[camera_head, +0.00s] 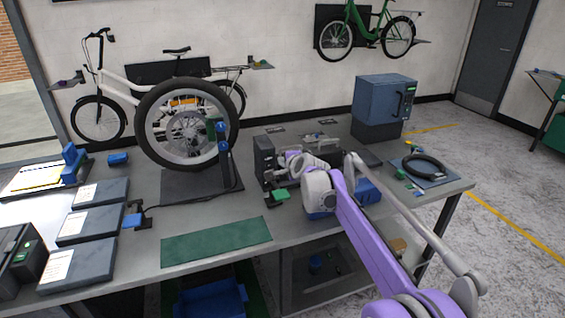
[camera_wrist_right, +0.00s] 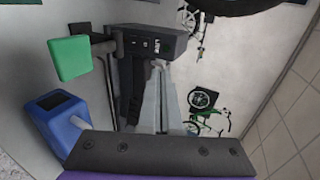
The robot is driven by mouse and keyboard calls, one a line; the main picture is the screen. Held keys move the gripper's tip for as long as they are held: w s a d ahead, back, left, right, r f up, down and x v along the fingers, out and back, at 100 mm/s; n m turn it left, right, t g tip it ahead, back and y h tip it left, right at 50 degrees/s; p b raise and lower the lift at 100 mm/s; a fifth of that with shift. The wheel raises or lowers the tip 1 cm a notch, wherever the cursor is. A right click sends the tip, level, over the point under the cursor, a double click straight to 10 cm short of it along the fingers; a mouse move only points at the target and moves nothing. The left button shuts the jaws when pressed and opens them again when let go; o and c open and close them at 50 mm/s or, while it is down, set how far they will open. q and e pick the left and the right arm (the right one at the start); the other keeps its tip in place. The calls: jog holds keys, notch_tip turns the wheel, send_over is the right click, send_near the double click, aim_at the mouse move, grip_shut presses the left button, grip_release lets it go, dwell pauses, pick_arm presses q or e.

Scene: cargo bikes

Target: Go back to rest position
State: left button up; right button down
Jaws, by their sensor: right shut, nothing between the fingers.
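My right arm (camera_head: 375,235), purple and white, reaches in from the lower right over the workbench (camera_head: 300,235). My right gripper (camera_head: 285,160) is shut and empty, close beside a dark upright box device (camera_head: 263,160) with a green block (camera_head: 280,195) at its foot. The fingertips are small and partly hidden by the wrist in the head view. In the right wrist view the dark device (camera_wrist_right: 155,42), the green block (camera_wrist_right: 68,58) and a blue block (camera_wrist_right: 60,118) lie close around the gripper. My left gripper is in neither view.
A wheel (camera_head: 148,130) stands on the bench left of the gripper. A blue cabinet (camera_head: 383,98) and a black ring on a blue mat (camera_head: 405,178) are at the right. A green mat (camera_head: 215,241) lies clear at the front. Dark trays (camera_head: 90,224) fill the left.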

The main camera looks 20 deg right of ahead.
jog(key=shift+s+a, duration=0.1)
jog(key=s+a+n+g+y+p, duration=0.15)
jog(key=s+a+n, duration=0.3)
jog(key=s, duration=0.75)
jog(key=s+f+n+g+p, duration=0.1)
jog(key=s+f+n, duration=0.3)
jog(key=s, duration=0.8)
jog(key=s+a+f+n+g+h+p, duration=0.1)
jog(key=s+f+n+g, duration=0.2)
jog(key=s, duration=0.9)
jog(key=s+a+f+n+g+h+p, duration=0.1)
jog(key=s+f+n, duration=0.5)
jog(key=s, duration=0.6)
jog(key=shift+f+g+p, duration=0.3)
jog(key=shift+g+p, duration=0.15)
jog(key=shift+g, duration=0.1)
jog(key=shift+d+r, duration=0.1)
jog(key=shift+d, duration=0.05)
